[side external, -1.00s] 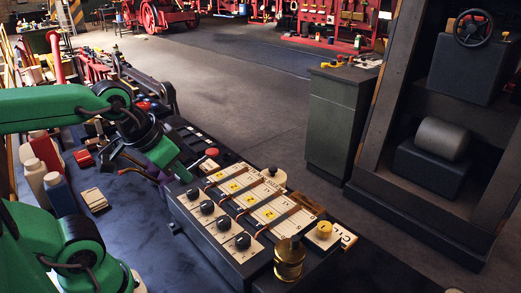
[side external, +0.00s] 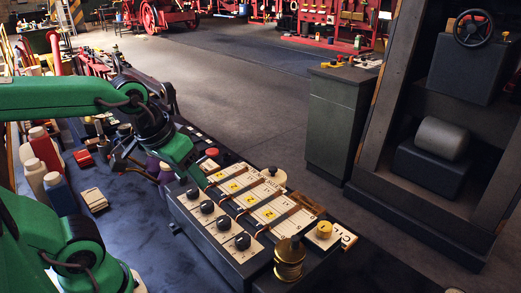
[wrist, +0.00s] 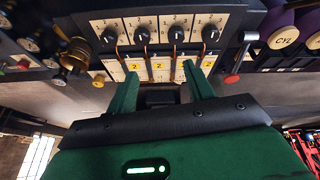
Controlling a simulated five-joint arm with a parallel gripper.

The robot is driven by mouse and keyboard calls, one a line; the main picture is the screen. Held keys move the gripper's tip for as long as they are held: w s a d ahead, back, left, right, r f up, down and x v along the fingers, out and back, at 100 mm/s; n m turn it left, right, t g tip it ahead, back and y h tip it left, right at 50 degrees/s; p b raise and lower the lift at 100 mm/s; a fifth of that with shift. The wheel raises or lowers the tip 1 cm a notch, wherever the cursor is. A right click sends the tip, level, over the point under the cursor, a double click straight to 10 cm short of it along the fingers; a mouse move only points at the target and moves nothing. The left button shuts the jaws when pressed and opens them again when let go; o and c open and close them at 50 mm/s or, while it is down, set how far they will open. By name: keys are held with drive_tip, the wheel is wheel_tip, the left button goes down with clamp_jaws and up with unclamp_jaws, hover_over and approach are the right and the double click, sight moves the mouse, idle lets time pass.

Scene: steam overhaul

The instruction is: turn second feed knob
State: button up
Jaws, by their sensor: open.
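A cream-faced feed panel (side external: 230,255) carries a row of several black round knobs. The second knob from the far end (side external: 207,206) shows clearly in the side view; in the wrist view it is the second from the right (wrist: 176,34). Which end the count starts from cannot be told. My gripper (side external: 194,174) is over the far end of the panel, apart from the knobs. In the wrist view my gripper (wrist: 160,72) is open and empty, its two green fingers spread below the knob row, over the numbered cards.
A brass cylinder (side external: 289,262) stands at the near end of the panel. Copper pipes (wrist: 153,52) run down from the knobs. Bottles (side external: 45,150) stand at the left.

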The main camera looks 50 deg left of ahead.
sight(224, 219)
drive_tip(key=shift+w+d+f+n+g, duration=0.65)
drive_tip(key=shift+w+f+n+g, duration=0.15)
drive_tip(key=shift+n, duration=0.75)
drive_tip(key=shift+w+d+f+n+g, duration=0.65)
drive_tip(key=shift+w+n+g, duration=0.15)
drive_tip(key=shift+n, duration=0.8)
drive_tip(key=shift+w+d+f+n+g, duration=0.65)
drive_tip(key=shift+w+n, duration=0.25)
drive_tip(key=shift+n, duration=0.65)
drive_tip(key=shift+f, duration=0.15)
drive_tip(key=shift+f, duration=3.85)
drive_tip(key=shift+c, duration=0.2)
drive_tip(key=c, duration=0.9)
